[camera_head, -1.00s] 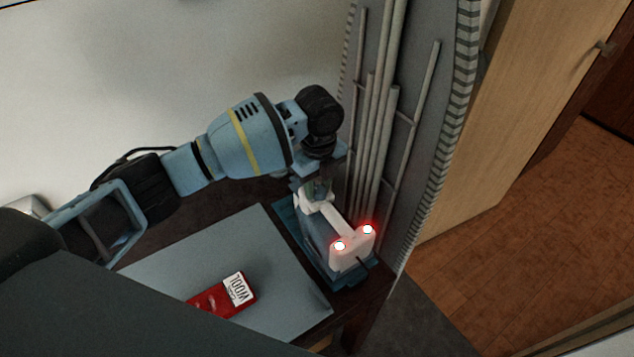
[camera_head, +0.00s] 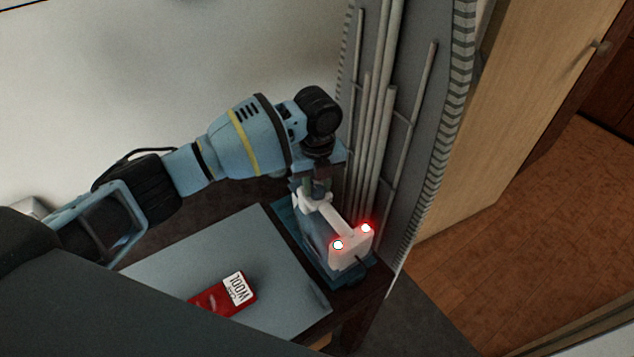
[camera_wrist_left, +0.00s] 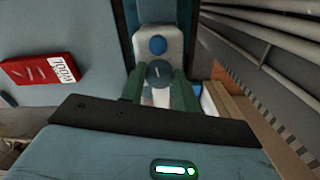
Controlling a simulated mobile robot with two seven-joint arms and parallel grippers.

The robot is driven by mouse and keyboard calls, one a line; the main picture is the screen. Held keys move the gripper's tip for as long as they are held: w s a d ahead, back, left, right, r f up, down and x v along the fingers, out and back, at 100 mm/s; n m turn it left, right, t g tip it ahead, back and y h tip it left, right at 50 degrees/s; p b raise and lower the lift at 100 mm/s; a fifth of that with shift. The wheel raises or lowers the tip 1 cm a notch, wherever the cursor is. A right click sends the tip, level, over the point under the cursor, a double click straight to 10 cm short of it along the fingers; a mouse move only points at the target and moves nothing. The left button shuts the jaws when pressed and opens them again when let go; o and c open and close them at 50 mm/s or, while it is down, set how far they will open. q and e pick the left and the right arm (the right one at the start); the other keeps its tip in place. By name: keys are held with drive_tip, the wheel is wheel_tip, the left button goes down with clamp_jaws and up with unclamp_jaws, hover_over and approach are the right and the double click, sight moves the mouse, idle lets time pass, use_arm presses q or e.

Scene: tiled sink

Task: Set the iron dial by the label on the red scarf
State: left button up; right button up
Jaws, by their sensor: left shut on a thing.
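The iron (camera_head: 345,225) is white and pale blue, with two glowing red lights at its near end. It sits on a dark blue base (camera_head: 290,225) at the right of the table. My left gripper (camera_head: 316,190) is over the iron's far end. In the left wrist view, the fingers (camera_wrist_left: 160,88) are shut around a round grey-blue dial (camera_wrist_left: 159,74) with a pale mark on it. A blue round part (camera_wrist_left: 156,46) lies beyond it on the iron. The red scarf (camera_head: 207,303) lies folded, with a white label (camera_head: 238,288) reading "WOOL"; smaller print above it is hard to read. My right gripper is out of view.
The scarf lies on a grey-blue board (camera_head: 180,262) on a dark table. A grey panel with upright pipes (camera_head: 372,130) stands close behind and right of the iron. A wooden door (camera_head: 530,90) is further right. The board's surface around the scarf is clear.

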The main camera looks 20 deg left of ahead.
sight(317, 188)
use_arm(q)
drive_tip(key=o, duration=1)
drive_tip(key=shift+r, duration=0.15)
wheel_tip(317, 188, up, 7)
drive_tip(key=shift+f, duration=0.15)
drive_tip(key=shift+r, duration=0.45)
drive_tip(key=shift+s+f, duration=0.1)
